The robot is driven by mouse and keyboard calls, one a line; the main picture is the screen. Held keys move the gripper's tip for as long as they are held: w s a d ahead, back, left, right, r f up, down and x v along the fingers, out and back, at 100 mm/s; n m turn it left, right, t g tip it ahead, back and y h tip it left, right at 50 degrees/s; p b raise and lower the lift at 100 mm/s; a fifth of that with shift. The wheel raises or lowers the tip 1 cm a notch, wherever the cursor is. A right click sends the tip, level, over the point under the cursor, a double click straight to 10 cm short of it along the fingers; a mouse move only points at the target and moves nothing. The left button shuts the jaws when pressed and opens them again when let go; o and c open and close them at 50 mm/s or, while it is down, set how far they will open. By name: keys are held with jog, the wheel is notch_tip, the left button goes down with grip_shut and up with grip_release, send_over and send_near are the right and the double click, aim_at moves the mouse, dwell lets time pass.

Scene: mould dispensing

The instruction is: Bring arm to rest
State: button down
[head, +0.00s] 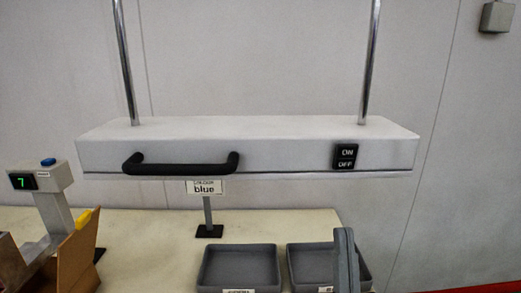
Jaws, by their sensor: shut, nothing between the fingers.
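My gripper and arm cannot be made out for certain in the head view. A grey upright piece (345,260) stands out at the lower right, in front of the right grey tray (301,268). I cannot tell what this piece is, and the bottom edge of the picture cuts it off.
A white hood with a black handle (180,163) and ON/OFF switch (345,157) hangs on metal posts above the pale table (270,222).

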jog(key=s+d+f+m+g+h, duration=0.1)
jog(key=s+d+f+g, duration=0.1)
jog(key=s+f+g, duration=0.35)
jog(key=s+d+f+g+h, duration=0.1)
jog(key=s+d+f+g, duration=0.1)
jog(key=s+f, duration=0.65)
jog(key=s+d+f+g, duration=0.1)
jog(key=s+f+g, duration=0.2)
jog(key=s+f, duration=0.2)
jog(key=s+d+f+g, duration=0.2)
jog(key=s+f+g, duration=0.2)
jog(key=s, duration=0.8)
jog(key=shift+s+f+n, duration=0.25)
jog(key=shift+f+n, duration=0.15)
jog(key=shift+f, duration=0.05)
